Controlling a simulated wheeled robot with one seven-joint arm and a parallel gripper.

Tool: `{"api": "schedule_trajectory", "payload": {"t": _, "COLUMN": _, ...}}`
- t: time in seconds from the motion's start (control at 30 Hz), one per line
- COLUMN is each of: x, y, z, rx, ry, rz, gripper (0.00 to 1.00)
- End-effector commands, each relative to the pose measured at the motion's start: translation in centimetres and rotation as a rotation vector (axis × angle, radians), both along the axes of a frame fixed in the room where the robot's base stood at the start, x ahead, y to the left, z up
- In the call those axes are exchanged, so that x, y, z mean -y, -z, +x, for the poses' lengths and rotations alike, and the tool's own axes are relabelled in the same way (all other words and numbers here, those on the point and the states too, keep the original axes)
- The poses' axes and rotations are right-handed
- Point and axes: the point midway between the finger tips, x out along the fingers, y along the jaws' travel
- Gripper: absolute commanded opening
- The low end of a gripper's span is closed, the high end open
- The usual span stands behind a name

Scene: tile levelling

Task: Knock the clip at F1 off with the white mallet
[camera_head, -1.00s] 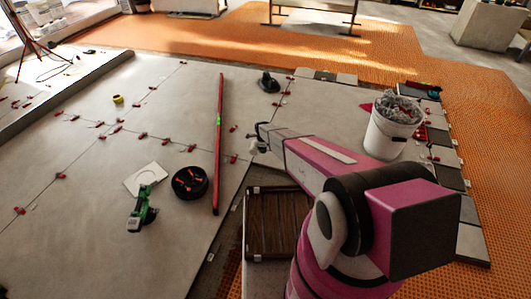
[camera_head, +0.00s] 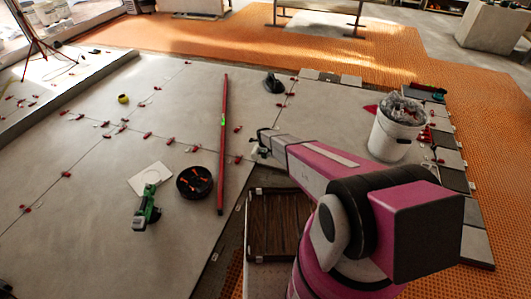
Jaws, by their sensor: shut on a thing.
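My gripper (camera_head: 262,143) is at the far end of my pink arm, low over the tiles just right of the long red bar. It is small and partly blurred in this view. It is shut on a small white thing (camera_head: 254,153), apparently the white mallet, whose handle is mostly hidden by the gripper. A red clip (camera_head: 238,159) sits on the floor just left of the gripper. More red clips (camera_head: 148,134) stand along the tile joints to the left. I cannot read any labels, so I cannot tell which clip is the named one.
A long red bar (camera_head: 222,170) lies left of my gripper. A black round tub (camera_head: 194,184), a green tool (camera_head: 146,211) and a white square (camera_head: 151,176) lie farther left. A white bucket (camera_head: 392,140) stands to the right. A dark slatted crate (camera_head: 247,230) is near my arm.

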Motion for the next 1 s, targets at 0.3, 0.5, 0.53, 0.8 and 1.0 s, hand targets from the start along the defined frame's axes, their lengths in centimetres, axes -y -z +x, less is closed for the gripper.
{"api": "schedule_trajectory", "payload": {"t": 0.3, "x": -1.1, "y": -0.4, "z": -3.4, "rx": -0.001, "ry": 0.000, "rz": 0.001, "gripper": 0.00}}
{"api": "schedule_trajectory", "payload": {"t": 0.5, "x": -1.4, "y": 1.3, "z": -3.7, "rx": 0.000, "ry": 0.000, "rz": 0.001, "gripper": 0.00}}
{"api": "schedule_trajectory", "payload": {"t": 0.53, "x": -1.4, "y": 1.6, "z": -3.7, "rx": 0.000, "ry": 0.000, "rz": 0.001, "gripper": 0.00}}
{"api": "schedule_trajectory", "payload": {"t": 0.8, "x": -1.3, "y": 3.3, "z": -3.7, "rx": 0.000, "ry": 0.000, "rz": 0.000, "gripper": 0.00}}
{"api": "schedule_trajectory", "payload": {"t": 1.0, "x": -1.3, "y": 3.4, "z": -3.7, "rx": 0.000, "ry": 0.000, "rz": 0.000, "gripper": 0.00}}
